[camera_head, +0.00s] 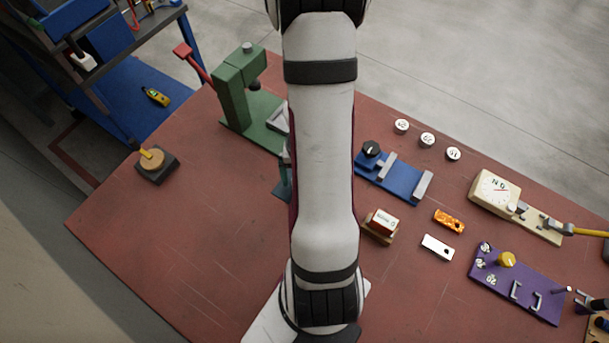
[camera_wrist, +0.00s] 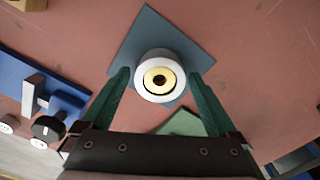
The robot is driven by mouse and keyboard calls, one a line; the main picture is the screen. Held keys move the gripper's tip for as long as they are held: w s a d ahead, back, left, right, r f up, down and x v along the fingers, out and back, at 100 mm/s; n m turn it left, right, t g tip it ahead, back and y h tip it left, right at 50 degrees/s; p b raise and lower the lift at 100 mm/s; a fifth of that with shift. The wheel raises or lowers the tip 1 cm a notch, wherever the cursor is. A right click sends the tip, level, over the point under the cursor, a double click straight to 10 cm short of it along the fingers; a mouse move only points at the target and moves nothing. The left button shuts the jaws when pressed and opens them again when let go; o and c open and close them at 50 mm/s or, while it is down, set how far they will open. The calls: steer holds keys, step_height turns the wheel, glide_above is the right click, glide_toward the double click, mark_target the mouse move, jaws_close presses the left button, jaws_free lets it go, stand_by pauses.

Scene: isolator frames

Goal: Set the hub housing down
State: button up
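The hub housing (camera_wrist: 147,63) is a short white cylinder with a yellow-ringed dark bore, near the top middle of the wrist view. My gripper (camera_wrist: 160,76) has green fingers, one on each side of the housing, with no clear gap to it. A dark blue-grey square plate (camera_wrist: 147,28) lies behind the housing; I cannot tell whether the housing touches it. In the head view my arm hides the housing; a teal finger of my gripper (camera_head: 285,172) and a corner of the plate (camera_head: 280,191) show beside the arm.
A green press (camera_head: 236,90) stands at the back left of the red table (camera_head: 170,245). A blue fixture (camera_head: 397,180) with a black knob is right of my arm. A purple panel (camera_head: 515,284) lies farther right. The table's front left is clear.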

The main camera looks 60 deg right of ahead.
step_height(320, 180, up, 12)
steer(key=w+a+r+n, duration=0.1)
steer(key=a+r+n, duration=0.1)
steer(key=a, duration=0.4)
steer(key=w+a+r+n, duration=0.1)
steer(key=w+a+r, duration=0.15)
steer(key=a, duration=0.35)
steer(key=s+a+r+n+y, duration=0.1)
steer(key=s+a, duration=0.2)
steer(key=a, duration=0.3)
steer(key=s+a+r+n, duration=0.2)
steer(key=s+a, duration=0.1)
steer(key=a, duration=0.3)
steer(key=shift+s+r+n+y, duration=0.2)
steer(key=shift+s+n+y, duration=0.1)
steer(key=shift+s+y, duration=0.1)
steer(key=shift+o, duration=0.2)
steer(key=shift+o, duration=0.3)
steer(key=shift+w, duration=0.1)
